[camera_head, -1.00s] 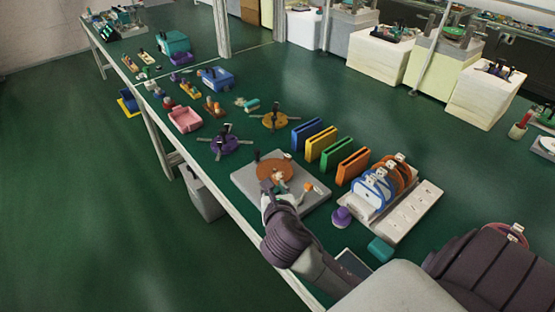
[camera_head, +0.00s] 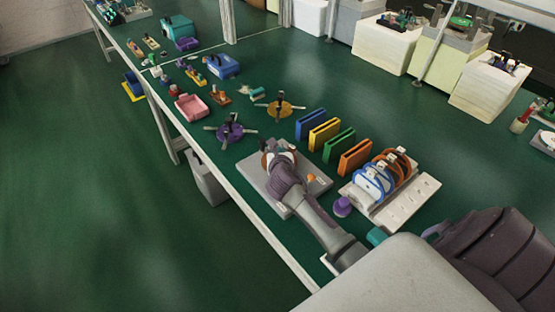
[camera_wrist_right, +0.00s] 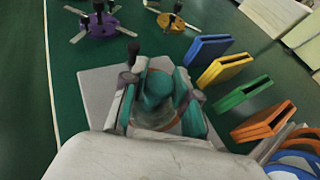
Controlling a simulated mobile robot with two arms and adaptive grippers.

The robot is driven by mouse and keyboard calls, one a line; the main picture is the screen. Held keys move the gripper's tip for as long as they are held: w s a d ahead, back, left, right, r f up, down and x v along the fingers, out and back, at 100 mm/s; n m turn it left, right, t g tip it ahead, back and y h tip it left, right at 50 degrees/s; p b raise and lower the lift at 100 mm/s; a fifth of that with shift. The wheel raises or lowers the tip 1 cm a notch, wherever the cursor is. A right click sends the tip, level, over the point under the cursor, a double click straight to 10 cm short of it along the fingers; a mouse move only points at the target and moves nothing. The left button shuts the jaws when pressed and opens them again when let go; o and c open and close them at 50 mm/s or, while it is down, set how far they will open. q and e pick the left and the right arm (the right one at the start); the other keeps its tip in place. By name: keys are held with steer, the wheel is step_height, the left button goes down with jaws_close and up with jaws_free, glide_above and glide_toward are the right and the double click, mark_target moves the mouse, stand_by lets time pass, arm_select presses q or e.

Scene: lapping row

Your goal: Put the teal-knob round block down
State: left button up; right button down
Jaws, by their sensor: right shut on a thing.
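The teal-knob round block (camera_wrist_right: 157,88) is between the fingers of my right gripper (camera_wrist_right: 157,103) in the right wrist view, with its teal knob facing the camera. My right gripper is shut on it. In the head view my right gripper (camera_head: 277,152) is over the far part of a grey plate (camera_head: 255,180). It hides the block and most of the orange-brown disc (camera_head: 264,161) on that plate. I cannot tell whether the block touches the disc. The plate also shows in the right wrist view (camera_wrist_right: 92,85). My left gripper is not in view.
A purple spoked disc (camera_head: 230,131) and a yellow one (camera_head: 279,107) lie beyond the plate. Blue, yellow, green and orange slotted holders (camera_head: 354,158) stand right of it. A rack of discs (camera_head: 405,203) and a purple knob (camera_head: 342,206) are nearby. An orange piece (camera_head: 311,178) lies on the plate.

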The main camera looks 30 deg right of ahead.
steer(key=shift+f, duration=1.9)
steer(key=shift+f+b, duration=0.15)
steer(key=shift+b, duration=0.15)
steer(key=c, duration=0.9)
jaws_free()
steer(key=v, duration=1.2)
steer(key=shift+a, duration=0.1)
